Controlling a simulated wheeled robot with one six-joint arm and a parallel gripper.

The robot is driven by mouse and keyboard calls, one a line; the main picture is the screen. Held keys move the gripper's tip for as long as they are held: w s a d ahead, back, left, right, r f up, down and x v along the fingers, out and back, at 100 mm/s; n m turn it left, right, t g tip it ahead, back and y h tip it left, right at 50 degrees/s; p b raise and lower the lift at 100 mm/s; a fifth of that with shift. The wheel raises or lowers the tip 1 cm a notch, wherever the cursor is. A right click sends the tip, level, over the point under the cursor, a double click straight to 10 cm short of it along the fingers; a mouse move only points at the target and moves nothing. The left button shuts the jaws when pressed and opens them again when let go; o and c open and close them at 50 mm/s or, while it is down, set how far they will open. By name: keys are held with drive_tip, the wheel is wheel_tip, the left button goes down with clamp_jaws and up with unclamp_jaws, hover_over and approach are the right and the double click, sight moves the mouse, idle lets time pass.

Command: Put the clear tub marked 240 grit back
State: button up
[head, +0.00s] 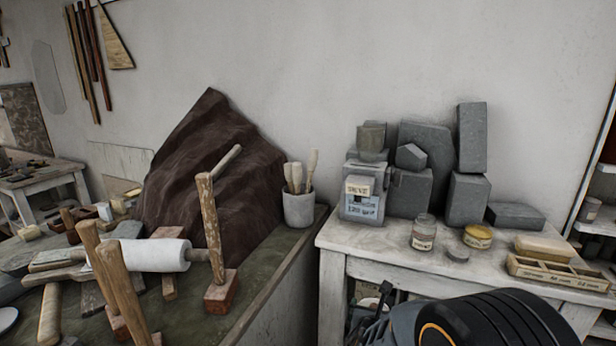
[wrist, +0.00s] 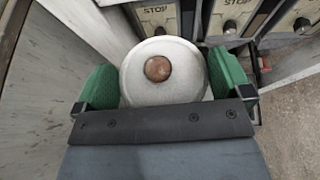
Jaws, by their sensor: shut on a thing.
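In the wrist view my gripper (wrist: 163,78) is shut on a round container with a pale grey lid (wrist: 140,88) and a brown knob. Its green pads press on the container from left and right. The container's sides and any marking are hidden, so I cannot tell whether it is the clear tub marked 240 grit.
The white table (head: 350,240) holds grey blocks (head: 466,200), a small jar (head: 423,233), a yellow-topped jar (head: 478,236) and a divided wooden tray (head: 555,272). In the wrist view, pale panels marked STOP (wrist: 235,15) stand close beyond the held container.

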drive_tip(key=shift+r+p, duration=1.1)
drive_tip(key=shift+r, duration=1.15)
drive_tip(key=shift+a+r, duration=0.1)
drive_tip(key=shift+r, duration=0.15)
wheel_tip(320, 180, up, 17)
drive_tip(key=m+h+p, duration=0.2)
drive_tip(key=p, duration=0.2)
drive_tip(key=w+d+f+n+y+p, duration=0.1)
drive_tip(key=w+d+p, duration=0.3)
drive_tip(key=w, duration=1.2)
drive_tip(key=shift+d+f, duration=0.35)
drive_tip(key=shift+d, duration=0.8)
drive_tip(key=shift+f, duration=0.2)
drive_tip(key=o, duration=0.8)
